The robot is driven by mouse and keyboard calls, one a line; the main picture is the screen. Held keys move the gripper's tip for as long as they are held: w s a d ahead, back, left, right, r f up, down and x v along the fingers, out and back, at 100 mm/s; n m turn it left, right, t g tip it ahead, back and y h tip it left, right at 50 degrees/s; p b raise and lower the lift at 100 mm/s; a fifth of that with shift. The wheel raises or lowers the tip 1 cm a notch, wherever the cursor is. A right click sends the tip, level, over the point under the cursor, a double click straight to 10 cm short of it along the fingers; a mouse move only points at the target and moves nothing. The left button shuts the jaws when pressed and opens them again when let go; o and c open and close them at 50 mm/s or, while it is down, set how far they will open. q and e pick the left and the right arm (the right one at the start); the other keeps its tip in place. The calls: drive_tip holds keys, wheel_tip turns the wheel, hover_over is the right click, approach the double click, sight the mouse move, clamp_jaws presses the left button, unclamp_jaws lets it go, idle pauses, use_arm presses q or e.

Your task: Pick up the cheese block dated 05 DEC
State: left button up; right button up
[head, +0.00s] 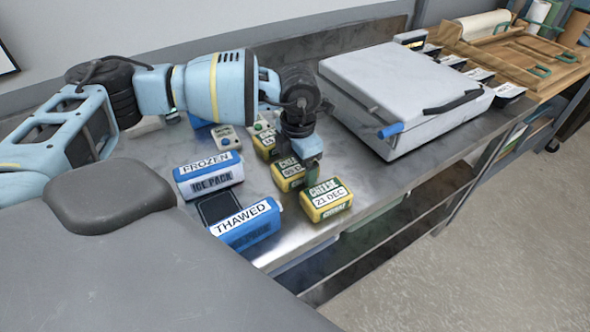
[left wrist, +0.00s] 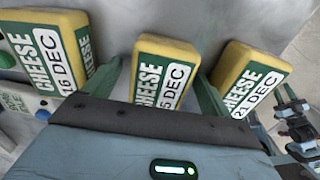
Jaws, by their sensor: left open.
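Three yellow cheese blocks with green-and-white labels stand in a row on the steel bench. The middle block (head: 289,174) shows in the left wrist view (left wrist: 163,72); its label ends in "5 DEC", the first digit partly hidden. The near block (head: 326,199) reads 21 DEC and is on the right in the left wrist view (left wrist: 250,78).
A FROZEN ice pack (head: 209,176) and a THAWED pack (head: 246,224) lie left of the cheese, with a dark flat item (head: 218,207) between them. A large grey lidded box (head: 400,95) stands to the right. Bare steel lies between the box and the cheese.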

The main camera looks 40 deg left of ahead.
use_arm(q)
drive_tip(key=c, duration=1.2)
drive_tip(key=shift+r, duration=5.1)
